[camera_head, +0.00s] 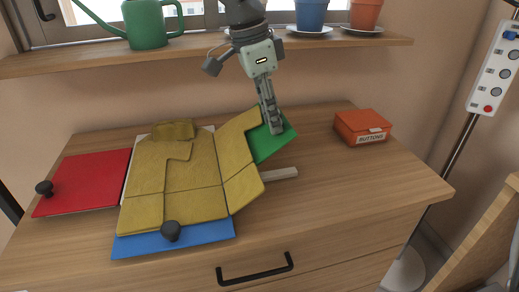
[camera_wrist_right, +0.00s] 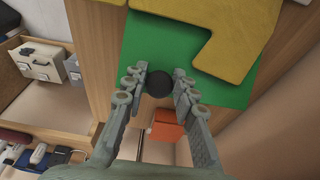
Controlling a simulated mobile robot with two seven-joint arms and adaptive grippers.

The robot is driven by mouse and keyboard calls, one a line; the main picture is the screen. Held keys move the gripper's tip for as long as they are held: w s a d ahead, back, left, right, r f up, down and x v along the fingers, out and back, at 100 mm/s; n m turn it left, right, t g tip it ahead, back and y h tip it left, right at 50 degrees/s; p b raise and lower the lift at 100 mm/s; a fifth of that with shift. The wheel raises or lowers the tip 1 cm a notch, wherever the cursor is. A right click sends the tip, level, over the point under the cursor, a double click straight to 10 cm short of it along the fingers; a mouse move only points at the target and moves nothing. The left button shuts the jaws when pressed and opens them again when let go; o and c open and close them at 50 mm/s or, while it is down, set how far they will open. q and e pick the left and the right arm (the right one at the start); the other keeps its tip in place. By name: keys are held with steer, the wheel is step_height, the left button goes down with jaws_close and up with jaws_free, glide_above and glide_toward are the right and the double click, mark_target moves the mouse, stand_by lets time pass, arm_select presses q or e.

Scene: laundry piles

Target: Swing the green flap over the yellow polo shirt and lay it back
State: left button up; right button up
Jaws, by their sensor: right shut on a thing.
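The yellow polo shirt (camera_head: 165,178) lies spread on a folding board. The board's green flap (camera_head: 272,145) is at the right and is tilted up from the dresser top. The shirt's right part rests on the flap and rises with it. My right gripper (camera_head: 275,128) is shut on the flap's dark knob. In the right wrist view the knob (camera_wrist_right: 158,83) sits between the fingertips, with the green flap (camera_wrist_right: 150,45) and part of the shirt (camera_wrist_right: 225,45) beyond. My left gripper is not in view.
The board's red flap (camera_head: 90,180) and blue flap (camera_head: 195,238) lie flat, each with a dark knob. An orange buttons box (camera_head: 362,128) stands right of the board. A shelf (camera_head: 100,62) with a green watering can (camera_head: 145,25) and pots is above. The dresser's front right (camera_head: 340,200) is clear.

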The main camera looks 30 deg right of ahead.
steer(key=shift+w+a+r, duration=0.15)
steer(key=shift+a+r, duration=0.25)
steer(key=shift+a, duration=0.1)
steer(key=a, duration=0.1)
steer(key=a+r+p, duration=0.1)
steer(key=a+h+p, duration=0.1)
steer(key=shift+w+r, duration=0.3)
steer(key=shift+r, duration=0.1)
steer(key=shift+w+a, duration=0.1)
steer(key=shift+a, duration=0.1)
steer(key=shift+r, duration=0.1)
